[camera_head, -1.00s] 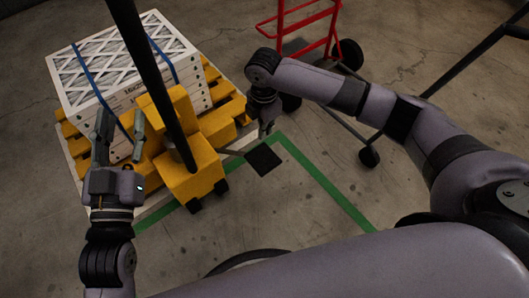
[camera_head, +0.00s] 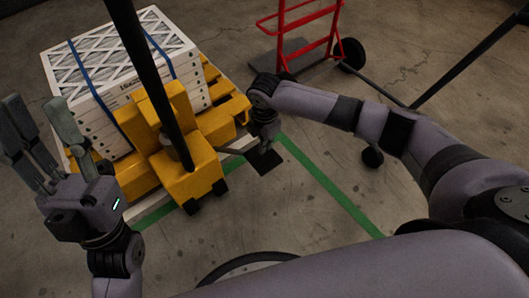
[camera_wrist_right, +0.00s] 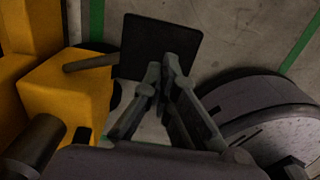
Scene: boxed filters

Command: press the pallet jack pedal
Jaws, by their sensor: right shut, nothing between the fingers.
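The yellow pallet jack (camera_head: 193,174) stands with its forks under a pallet. Its pedal is a flat black square plate (camera_head: 264,162) on a thin bar out of the jack's right side. The pedal also shows in the right wrist view (camera_wrist_right: 160,42). My right gripper (camera_head: 267,142) is shut and empty, pointing down over the pedal. In the wrist view its fingertips (camera_wrist_right: 163,68) overlap the plate's near edge; I cannot tell whether they touch it. My left gripper (camera_head: 38,112) is open and empty, left of the jack.
White boxed filters (camera_head: 120,65) with blue straps sit on the yellow pallet. The jack's black handle (camera_head: 146,65) rises through the view. A red hand truck (camera_head: 308,35) stands at the back.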

